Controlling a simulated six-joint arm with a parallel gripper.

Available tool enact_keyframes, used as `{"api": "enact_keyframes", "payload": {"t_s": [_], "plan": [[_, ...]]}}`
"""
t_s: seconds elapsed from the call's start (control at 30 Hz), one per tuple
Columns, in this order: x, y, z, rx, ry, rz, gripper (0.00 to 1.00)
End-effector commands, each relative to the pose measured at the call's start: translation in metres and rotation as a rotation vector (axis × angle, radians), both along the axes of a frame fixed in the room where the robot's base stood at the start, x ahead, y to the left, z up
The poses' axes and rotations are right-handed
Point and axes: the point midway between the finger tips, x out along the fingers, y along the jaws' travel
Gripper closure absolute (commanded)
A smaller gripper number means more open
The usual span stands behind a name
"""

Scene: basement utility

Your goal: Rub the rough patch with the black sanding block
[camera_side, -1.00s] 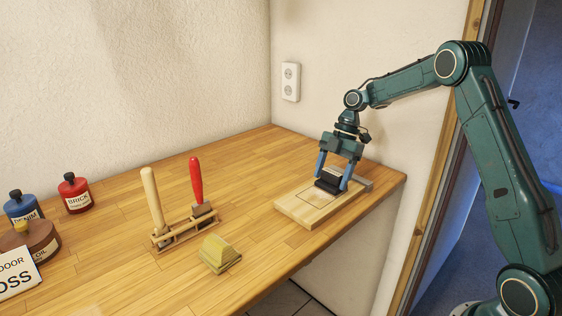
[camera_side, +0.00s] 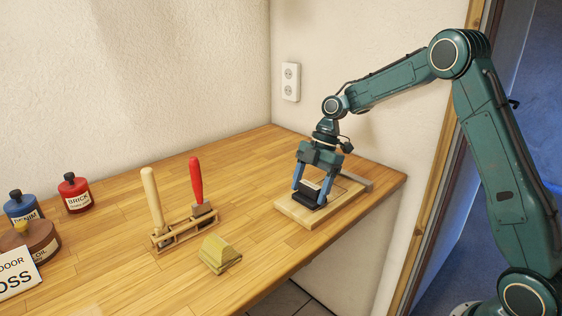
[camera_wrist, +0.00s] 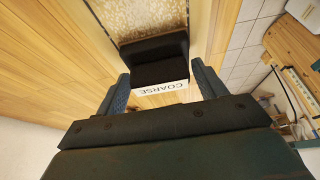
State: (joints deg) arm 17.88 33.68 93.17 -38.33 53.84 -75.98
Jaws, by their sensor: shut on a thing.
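The black sanding block (camera_side: 309,195) is between the fingers of my gripper (camera_side: 311,195), which is shut on it. In the wrist view the block (camera_wrist: 155,55) shows a white label reading "COARSE" and sits between my two blue fingertips (camera_wrist: 160,92). The block is over the near-left part of a light wooden board (camera_side: 327,209) and looks to be on its surface. A speckled, rough-looking patch (camera_wrist: 140,16) shows on the board beyond the block in the wrist view. The block and gripper hide part of the patch in the side view.
A yellowish block (camera_side: 219,255) lies left of the board. A wooden rack (camera_side: 186,231) holds a red-handled tool (camera_side: 197,180) and a pale-handled tool (camera_side: 152,195). The bench's front edge is close to the board.

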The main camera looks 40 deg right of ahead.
Motion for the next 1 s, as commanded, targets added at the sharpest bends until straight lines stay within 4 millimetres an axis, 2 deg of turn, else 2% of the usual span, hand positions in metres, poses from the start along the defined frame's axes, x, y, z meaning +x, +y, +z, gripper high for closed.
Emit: {"api": "enact_keyframes", "payload": {"t_s": [0.07,1.0], "plan": [[0.004,0.003,-0.001,0.000,0.001,0.000,0.51],[0.002,-0.086,0.000,0.000,0.001,-0.003,0.51]]}}
